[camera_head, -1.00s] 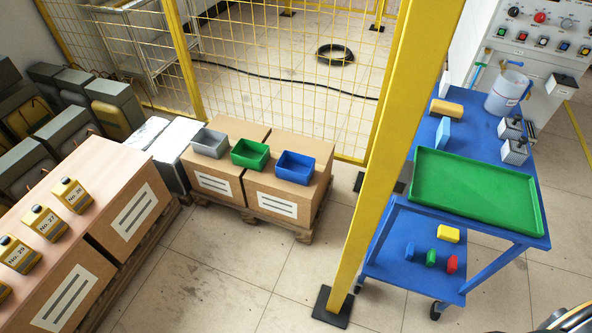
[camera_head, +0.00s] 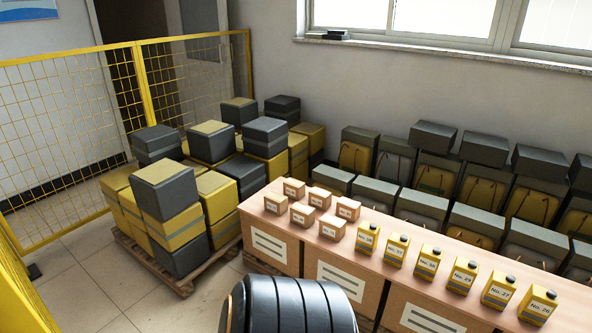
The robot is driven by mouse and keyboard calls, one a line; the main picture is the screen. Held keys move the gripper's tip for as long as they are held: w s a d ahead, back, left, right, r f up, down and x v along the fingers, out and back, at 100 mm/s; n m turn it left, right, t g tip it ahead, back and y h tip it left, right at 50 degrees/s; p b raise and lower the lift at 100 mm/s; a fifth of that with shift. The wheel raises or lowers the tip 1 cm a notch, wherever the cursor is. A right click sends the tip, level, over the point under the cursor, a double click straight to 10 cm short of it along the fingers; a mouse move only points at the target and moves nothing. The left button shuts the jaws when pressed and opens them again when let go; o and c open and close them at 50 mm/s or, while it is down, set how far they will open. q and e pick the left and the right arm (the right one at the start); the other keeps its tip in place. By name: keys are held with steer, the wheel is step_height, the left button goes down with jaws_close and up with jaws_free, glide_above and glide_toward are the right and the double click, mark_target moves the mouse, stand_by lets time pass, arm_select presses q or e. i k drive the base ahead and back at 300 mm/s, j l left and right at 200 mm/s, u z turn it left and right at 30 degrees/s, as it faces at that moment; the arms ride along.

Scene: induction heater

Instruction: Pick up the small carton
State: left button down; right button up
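Several small brown cartons stand in two short rows on the left end of the wooden-topped bench. The front row has a left carton (camera_head: 275,203), a middle carton (camera_head: 302,214) and a right carton (camera_head: 331,228). The back row has a left carton (camera_head: 293,188), a middle carton (camera_head: 320,198) and a right carton (camera_head: 348,209). All sit upright with small pale labels on their fronts. Neither gripper is in view, and nothing touches the cartons. A black ribbed part of my own arm shows at the bottom centre.
Yellow numbered bottles (camera_head: 430,262) line the bench top (camera_head: 392,222) right of the cartons. Stacked black and yellow cases (camera_head: 165,190) stand on a pallet at left. More grey cases (camera_head: 415,207) stand behind the bench. Yellow mesh fencing (camera_head: 60,130) is at far left, with open floor before it.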

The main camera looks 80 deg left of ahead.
mark_target(302, 215)
steer(key=k+l+u, duration=0.1)
steer(key=u, duration=2.5)
steer(key=i+l+z, duration=0.25)
steer(key=i+l, duration=1.35)
